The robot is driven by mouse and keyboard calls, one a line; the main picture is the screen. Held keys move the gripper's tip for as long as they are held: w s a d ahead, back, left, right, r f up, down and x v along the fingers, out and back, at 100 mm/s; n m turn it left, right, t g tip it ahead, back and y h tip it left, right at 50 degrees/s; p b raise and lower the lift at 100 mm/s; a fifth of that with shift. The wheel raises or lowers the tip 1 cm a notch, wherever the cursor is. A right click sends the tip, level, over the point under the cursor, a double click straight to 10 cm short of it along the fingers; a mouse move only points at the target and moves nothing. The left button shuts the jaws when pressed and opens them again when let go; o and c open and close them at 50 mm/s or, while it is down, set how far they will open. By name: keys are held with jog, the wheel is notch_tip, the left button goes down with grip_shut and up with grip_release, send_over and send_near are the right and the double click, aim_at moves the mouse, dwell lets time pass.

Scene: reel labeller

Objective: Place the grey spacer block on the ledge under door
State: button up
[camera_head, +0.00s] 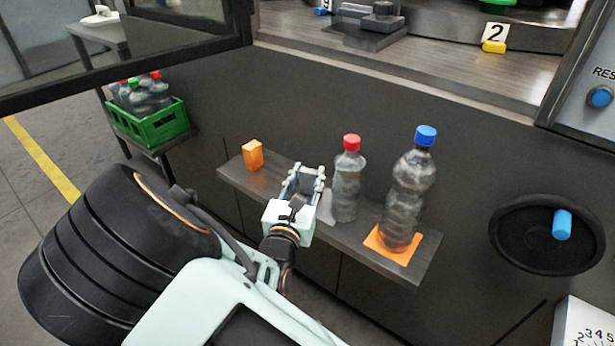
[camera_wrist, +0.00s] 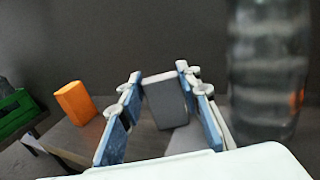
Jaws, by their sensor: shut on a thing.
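The grey spacer block (camera_wrist: 166,102) shows in the wrist view between the two blue-padded fingers of my gripper (camera_wrist: 152,108). The gripper is shut on it. In the head view my gripper (camera_head: 304,180) is over the middle of the dark ledge (camera_head: 278,174), and I cannot make the block out clearly there. The ledge also shows in the wrist view (camera_wrist: 68,140). I cannot tell whether the block touches the ledge. The door (camera_head: 130,76), a dark-framed glass panel, stands at the upper left.
An orange block (camera_head: 252,155) stands on the ledge's left end. A red-capped bottle (camera_head: 347,185) stands close right of my gripper. A blue-capped bottle (camera_head: 408,200) stands on an orange square (camera_head: 402,258) farther right. A green bottle crate (camera_head: 150,125) is at left.

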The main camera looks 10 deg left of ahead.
jog(key=shift+f, duration=0.15)
jog(key=o, duration=1.3)
jog(key=shift+s+r, duration=0.2)
jog(key=shift+s, duration=0.1)
jog(key=s+p, duration=0.3)
jog(key=s, duration=0.8)
jog(key=shift+s+f, duration=0.1)
jog(key=shift+s, duration=0.1)
